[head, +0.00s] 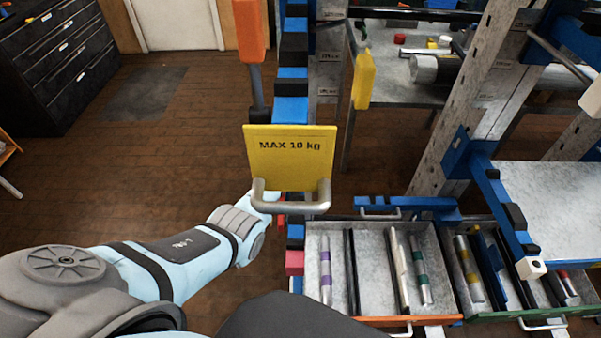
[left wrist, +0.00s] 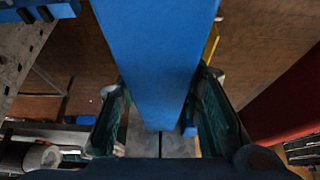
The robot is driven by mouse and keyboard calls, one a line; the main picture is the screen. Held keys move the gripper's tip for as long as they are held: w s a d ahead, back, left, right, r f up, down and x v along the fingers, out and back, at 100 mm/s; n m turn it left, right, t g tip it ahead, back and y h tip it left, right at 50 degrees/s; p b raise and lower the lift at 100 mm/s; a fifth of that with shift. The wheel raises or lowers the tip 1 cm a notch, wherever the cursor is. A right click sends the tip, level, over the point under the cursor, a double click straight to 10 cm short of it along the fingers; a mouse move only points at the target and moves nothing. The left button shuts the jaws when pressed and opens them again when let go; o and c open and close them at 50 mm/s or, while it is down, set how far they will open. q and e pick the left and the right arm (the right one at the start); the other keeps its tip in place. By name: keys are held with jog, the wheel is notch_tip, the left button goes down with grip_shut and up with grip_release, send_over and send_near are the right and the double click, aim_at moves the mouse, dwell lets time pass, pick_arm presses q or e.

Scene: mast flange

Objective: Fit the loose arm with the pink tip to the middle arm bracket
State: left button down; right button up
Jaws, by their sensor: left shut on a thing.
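A blue arm with black pads (head: 292,60) runs down the head view behind a yellow plate, with a pink tip (head: 295,263) at its near end. My left gripper (head: 272,204) is at this arm, partly hidden by the yellow plate. In the left wrist view the blue arm (left wrist: 158,55) lies between the fingers of the left gripper (left wrist: 162,125), which is shut on it. I cannot tell which bracket is the middle one. My right gripper is in neither view.
A yellow "MAX 10 kg" plate (head: 290,165) with a grey handle stands in front. A perforated post (head: 470,95) carries a white-tipped arm (head: 533,267) at right. Open drawers with rods (head: 340,290) lie below. Brown floor (head: 70,165) is clear at left.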

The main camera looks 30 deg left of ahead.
pick_arm(q)
jog(key=shift+f+b, duration=0.6)
jog(key=shift+f, duration=0.2)
jog(key=c, duration=1.1)
grip_release()
jog(key=shift+o, duration=0.2)
jog(key=v, duration=1.2)
